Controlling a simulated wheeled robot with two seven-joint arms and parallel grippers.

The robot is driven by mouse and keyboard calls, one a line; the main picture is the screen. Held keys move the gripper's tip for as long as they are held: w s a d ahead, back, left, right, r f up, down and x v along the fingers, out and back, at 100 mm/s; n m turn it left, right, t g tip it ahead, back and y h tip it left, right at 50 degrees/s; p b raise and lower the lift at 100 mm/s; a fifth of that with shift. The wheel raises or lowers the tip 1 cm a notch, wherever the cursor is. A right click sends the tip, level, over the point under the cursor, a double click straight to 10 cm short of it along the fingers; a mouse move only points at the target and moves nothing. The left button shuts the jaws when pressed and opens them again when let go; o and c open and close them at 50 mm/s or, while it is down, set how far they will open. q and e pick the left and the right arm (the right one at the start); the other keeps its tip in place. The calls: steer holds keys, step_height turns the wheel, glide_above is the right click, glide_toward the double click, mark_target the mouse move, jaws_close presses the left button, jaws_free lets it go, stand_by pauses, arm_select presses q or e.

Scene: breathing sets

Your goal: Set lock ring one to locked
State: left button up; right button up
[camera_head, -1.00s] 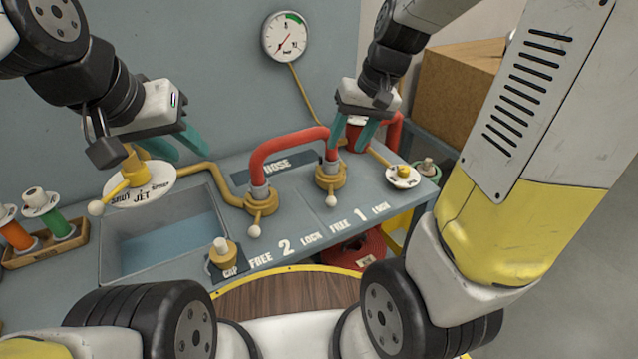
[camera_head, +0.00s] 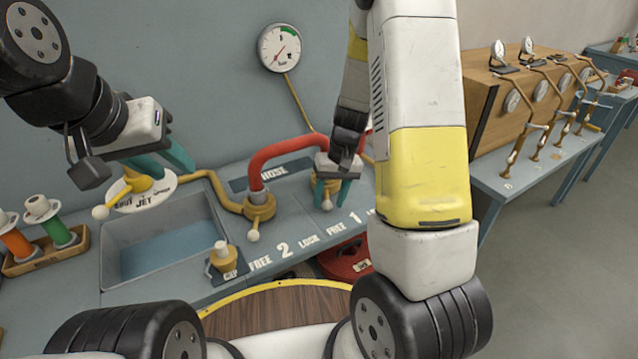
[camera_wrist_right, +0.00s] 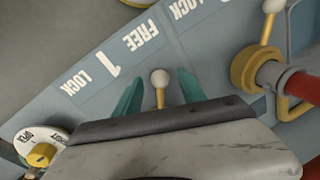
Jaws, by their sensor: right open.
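Lock ring one (camera_head: 316,184) is a brass collar at the right end of the red hose, mostly hidden by my right gripper in the head view. Its lever has a white ball knob (camera_head: 326,205). In the right wrist view the knob (camera_wrist_right: 160,76) stands between the teal fingers, with a gap each side, and points toward the FREE lettering (camera_wrist_right: 142,38) rather than LOCK (camera_wrist_right: 75,83). My right gripper (camera_head: 331,196) is open, pointing down around the lever. My left gripper (camera_head: 172,166) is open and empty, above the round JET dial (camera_head: 150,194).
Lock ring two (camera_head: 259,206), with its own lever, is left of ring one; it also shows in the right wrist view (camera_wrist_right: 250,65). A sink (camera_head: 165,240), a brass CAP fitting (camera_head: 222,255) and a pressure gauge (camera_head: 280,48) are nearby. A small dial (camera_wrist_right: 38,147) lies beside the right gripper.

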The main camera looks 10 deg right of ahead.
steer(key=shift+a+f, duration=0.1)
steer(key=shift+f, duration=0.35)
jaws_close()
stand_by(1.1)
